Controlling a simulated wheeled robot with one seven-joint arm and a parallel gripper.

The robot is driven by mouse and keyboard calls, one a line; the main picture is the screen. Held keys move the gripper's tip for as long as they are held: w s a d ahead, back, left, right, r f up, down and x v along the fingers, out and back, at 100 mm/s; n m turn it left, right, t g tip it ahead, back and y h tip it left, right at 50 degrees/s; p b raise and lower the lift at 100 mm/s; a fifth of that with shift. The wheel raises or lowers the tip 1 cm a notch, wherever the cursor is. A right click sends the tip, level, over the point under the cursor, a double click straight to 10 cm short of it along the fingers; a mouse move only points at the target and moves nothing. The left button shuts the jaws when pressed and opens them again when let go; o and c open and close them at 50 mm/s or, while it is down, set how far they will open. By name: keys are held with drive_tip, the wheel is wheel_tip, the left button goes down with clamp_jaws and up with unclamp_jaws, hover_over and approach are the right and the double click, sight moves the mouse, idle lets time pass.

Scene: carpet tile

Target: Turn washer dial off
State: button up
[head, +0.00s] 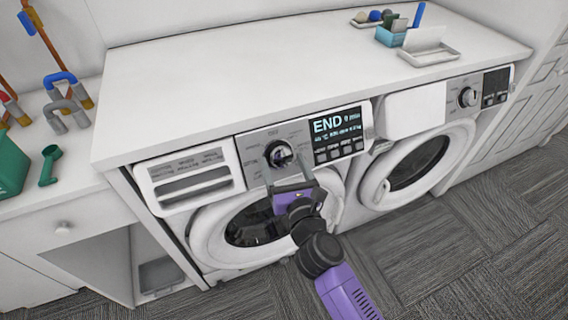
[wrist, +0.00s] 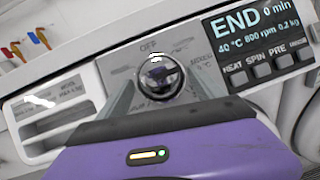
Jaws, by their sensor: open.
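The washer (head: 226,208) on the left has a silver dial (head: 279,155) on its front panel, beside a lit display (head: 338,124) reading END. In the wrist view the dial (wrist: 160,76) shows just ahead, with the word OFF printed above it. My gripper (head: 290,173) is open, with one finger on each side of the dial. I cannot tell whether the fingers touch it. The wrist view shows the two fingers (wrist: 160,94) flanking the dial, and the purple gripper body covers the panel below.
A white counter (head: 290,65) runs over both and carries trays (head: 429,54) at the back right. A detergent drawer (head: 190,180) is left of the dial. Carpeted floor (head: 440,255) is clear.

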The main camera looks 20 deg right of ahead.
drive_tip(key=c, duration=1.4)
